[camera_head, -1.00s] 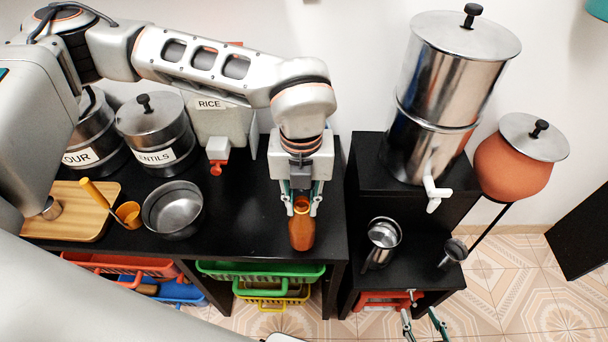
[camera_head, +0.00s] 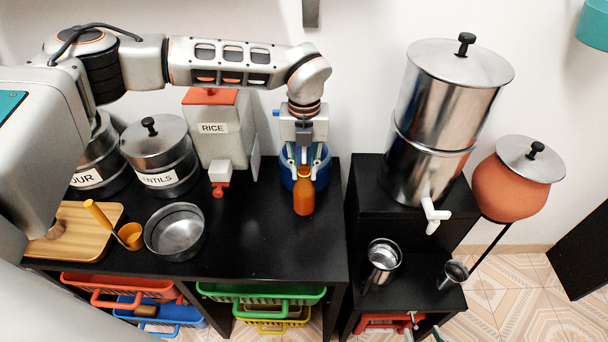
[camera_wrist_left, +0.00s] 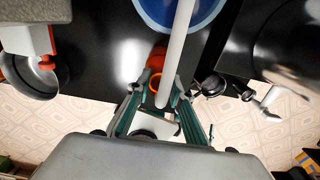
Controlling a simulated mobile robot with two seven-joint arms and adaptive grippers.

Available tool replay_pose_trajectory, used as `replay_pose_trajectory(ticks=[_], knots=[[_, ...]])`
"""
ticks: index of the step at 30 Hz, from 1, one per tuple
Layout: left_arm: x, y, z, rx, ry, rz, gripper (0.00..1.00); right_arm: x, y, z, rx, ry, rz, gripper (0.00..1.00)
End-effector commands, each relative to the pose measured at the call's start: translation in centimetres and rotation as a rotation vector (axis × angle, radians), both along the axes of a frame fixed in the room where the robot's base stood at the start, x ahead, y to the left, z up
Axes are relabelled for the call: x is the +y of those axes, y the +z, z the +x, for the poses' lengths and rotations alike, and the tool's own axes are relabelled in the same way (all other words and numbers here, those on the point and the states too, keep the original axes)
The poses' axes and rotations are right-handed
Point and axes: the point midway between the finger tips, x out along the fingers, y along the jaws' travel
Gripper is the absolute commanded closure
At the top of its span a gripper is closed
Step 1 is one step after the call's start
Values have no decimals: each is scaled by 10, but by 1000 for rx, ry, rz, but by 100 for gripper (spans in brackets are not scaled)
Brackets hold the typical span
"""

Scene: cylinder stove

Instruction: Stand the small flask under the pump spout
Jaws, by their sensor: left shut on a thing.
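The small flask, an orange-brown bottle (camera_head: 304,192), is upright at the back right of the black counter. My left gripper (camera_head: 303,170) is shut on its upper part. In the left wrist view the flask's open mouth (camera_wrist_left: 155,84) shows between the fingertips (camera_wrist_left: 157,98). A blue round container (camera_head: 322,172) stands just behind the flask. In the wrist view a white tube, seemingly the pump spout (camera_wrist_left: 178,50), runs from over the blue container past the flask mouth; I cannot tell their exact alignment. My right gripper (camera_head: 423,335) barely shows at the bottom edge, fingertips apart.
A white rice box (camera_head: 212,135), a metal bowl (camera_head: 174,231) and a lentils canister (camera_head: 160,160) stand left. A steel water filter (camera_head: 438,135) and metal cup (camera_head: 383,258) stand on the right stand. The counter in front of the flask is clear.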

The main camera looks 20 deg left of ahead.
Motion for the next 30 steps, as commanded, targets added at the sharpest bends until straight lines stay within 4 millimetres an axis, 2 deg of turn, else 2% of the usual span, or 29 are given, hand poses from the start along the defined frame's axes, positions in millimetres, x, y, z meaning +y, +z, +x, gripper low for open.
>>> replay_pose_trajectory(ticks=[5, 16, 17, 18, 30], knots=[[0, -24, -1, 2, 0, 0, 100, 0, 0, 0, 1, 0, 0, 60], [0, -29, -1, 1, 1, 1, 100, 0, -1, 0, 2, 1, 0, 60], [0, -28, 0, 0, 1, 1, 74, 0, -1, 0, 1, 1, 0, 60], [0, -28, 0, 0, 1, 1, 63, 0, -1, 0, 1, 1, 0, 60], [0, -25, 0, 0, 1, 1, 62, 0, 1, 0, 0, 0, 0, 60]])
